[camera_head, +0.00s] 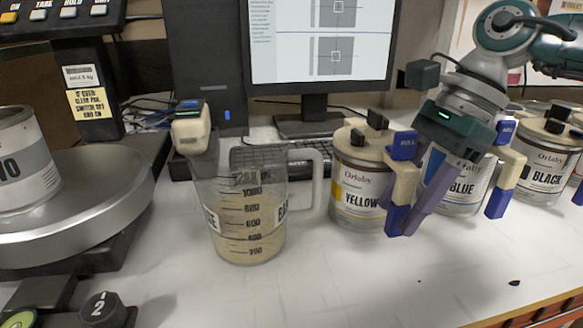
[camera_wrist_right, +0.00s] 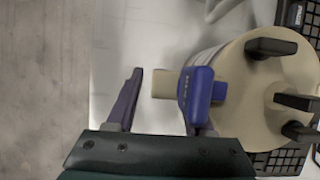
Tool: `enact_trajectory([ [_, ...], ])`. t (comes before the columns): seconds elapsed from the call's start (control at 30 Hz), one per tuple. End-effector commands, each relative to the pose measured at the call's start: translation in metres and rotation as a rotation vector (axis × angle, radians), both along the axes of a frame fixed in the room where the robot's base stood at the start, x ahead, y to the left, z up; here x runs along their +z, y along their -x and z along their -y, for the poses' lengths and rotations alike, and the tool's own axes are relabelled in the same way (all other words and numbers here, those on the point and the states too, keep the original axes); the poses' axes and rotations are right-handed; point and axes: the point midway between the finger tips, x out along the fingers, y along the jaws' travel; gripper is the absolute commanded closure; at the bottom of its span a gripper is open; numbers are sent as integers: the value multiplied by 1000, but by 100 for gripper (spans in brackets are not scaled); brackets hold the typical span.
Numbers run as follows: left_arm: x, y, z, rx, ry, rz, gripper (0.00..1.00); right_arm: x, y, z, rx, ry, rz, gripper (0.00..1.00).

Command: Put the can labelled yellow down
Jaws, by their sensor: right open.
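The can labelled yellow (camera_head: 352,187) stands upright on the white bench, with a beige lid and black knobs. Its beige and blue handle (camera_head: 402,185) faces right. In the right wrist view the lid (camera_wrist_right: 250,70) is at the right, with the blue part of the handle (camera_wrist_right: 197,92) near the middle. My right gripper (camera_head: 420,200) is open at the handle. One purple finger stands clear of the handle on its left in the wrist view; the other is partly hidden by the blue part. I cannot tell whether either touches it. My left gripper is not in view.
The blue can (camera_head: 462,190) stands close behind my right gripper, and the black can (camera_head: 540,165) is farther right. A measuring jug (camera_head: 240,215) with beige contents stands left of the yellow can. A keyboard (camera_head: 262,156) and monitor are behind. The front bench is mostly clear.

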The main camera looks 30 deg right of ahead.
Motion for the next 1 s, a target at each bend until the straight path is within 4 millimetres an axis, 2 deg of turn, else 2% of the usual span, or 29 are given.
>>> enact_trajectory([
  [0.13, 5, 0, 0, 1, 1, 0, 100, 5, 0, 0, 0, 0, 0, 48],
  [0.23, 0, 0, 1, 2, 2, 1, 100, 15, 1, 6, -1, 2, 2, 48],
  [0.5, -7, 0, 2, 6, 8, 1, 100, 71, 7, 30, -2, 3, 5, 48],
  [0.7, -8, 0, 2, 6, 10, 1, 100, 102, 11, 43, -2, 1, 4, 48],
  [1.0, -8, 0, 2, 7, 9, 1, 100, 113, 13, 47, 0, -1, 0, 48],
])
